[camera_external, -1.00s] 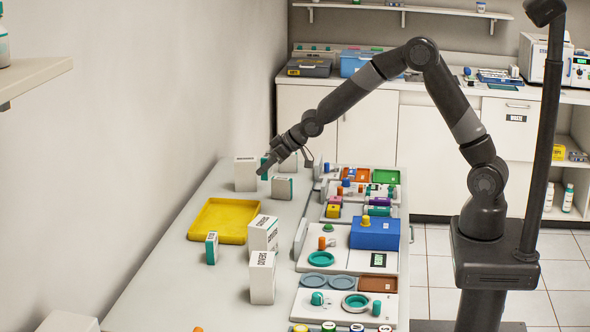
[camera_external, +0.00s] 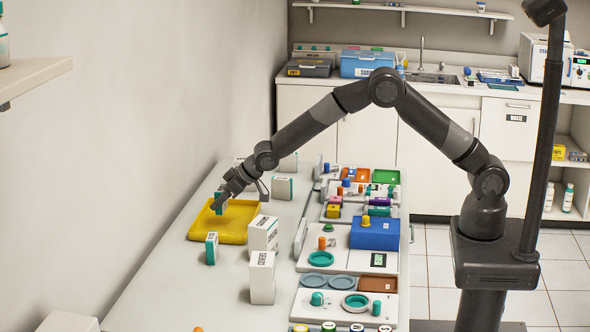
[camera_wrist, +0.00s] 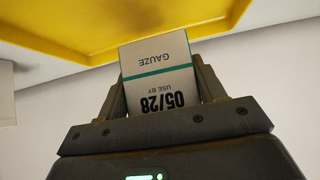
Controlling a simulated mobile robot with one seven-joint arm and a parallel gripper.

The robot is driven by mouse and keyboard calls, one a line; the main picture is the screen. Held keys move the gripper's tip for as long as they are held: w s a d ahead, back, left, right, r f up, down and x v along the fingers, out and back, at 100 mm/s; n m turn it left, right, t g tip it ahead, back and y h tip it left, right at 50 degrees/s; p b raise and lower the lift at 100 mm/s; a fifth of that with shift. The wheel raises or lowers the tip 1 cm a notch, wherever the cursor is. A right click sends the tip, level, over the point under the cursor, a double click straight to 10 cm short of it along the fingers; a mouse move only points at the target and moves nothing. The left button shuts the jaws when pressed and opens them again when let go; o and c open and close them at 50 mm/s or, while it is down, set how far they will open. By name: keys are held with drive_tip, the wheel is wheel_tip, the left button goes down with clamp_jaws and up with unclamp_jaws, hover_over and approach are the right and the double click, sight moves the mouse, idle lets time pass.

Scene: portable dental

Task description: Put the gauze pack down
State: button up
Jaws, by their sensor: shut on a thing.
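The gauze pack (camera_wrist: 158,72) is a small white box with a teal stripe, and its label reads GAUZE, USE BY 05/28. My gripper (camera_wrist: 160,88) is shut on it, with one finger on each side. In the external view my gripper (camera_external: 218,205) is over the yellow tray (camera_external: 232,236), near its back left part. The pack is mostly hidden by my gripper there, with a teal bit showing. The yellow tray's floor and rim (camera_wrist: 190,32) also show beyond the pack in the wrist view. I cannot tell whether the pack touches the tray.
White boxes (camera_external: 264,234) (camera_external: 262,277) stand right of and in front of the tray. A small teal-and-white box (camera_external: 211,248) stands close to its front edge. Another box (camera_external: 282,188) stands behind it. Dental modules (camera_external: 345,262) fill the table's right side.

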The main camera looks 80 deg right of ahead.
sight(224, 208)
drive_tip(key=shift+w+a+f, duration=0.3)
drive_tip(key=shift+a+f, duration=0.1)
drive_tip(key=shift+a, duration=0.15)
drive_tip(key=shift+f, duration=1.95)
drive_tip(key=shift+f, duration=0.15)
drive_tip(key=o, duration=1)
